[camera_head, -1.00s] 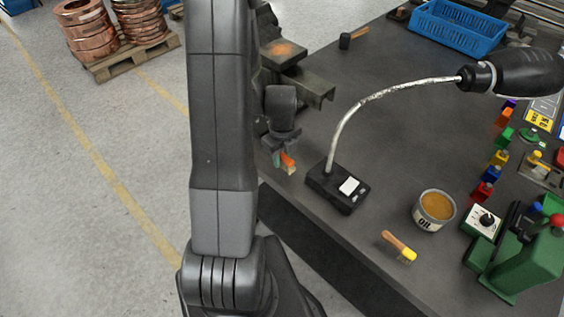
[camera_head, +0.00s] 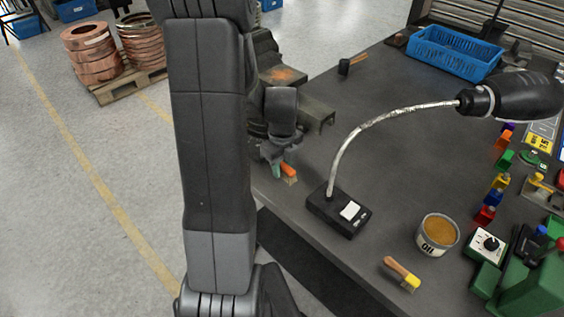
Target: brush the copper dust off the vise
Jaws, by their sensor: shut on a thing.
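The dark vise (camera_head: 262,58) stands at the bench's left edge, partly hidden by my arm. Orange copper dust (camera_head: 285,75) lies on its flat top. My gripper (camera_head: 279,163) is below the vise in the picture, near the bench edge. It is shut on a small brush (camera_head: 289,174) with an orange part and pale bristles, apart from the dust; its handle is mostly hidden. A patch of green shows between the fingers.
A lamp (camera_head: 338,211) with a curved neck stands right of my gripper. An oil can (camera_head: 437,234), a yellow-and-orange brush (camera_head: 401,273), a hammer (camera_head: 345,67) and a blue crate (camera_head: 455,52) are on the bench (camera_head: 385,130). Its middle is clear.

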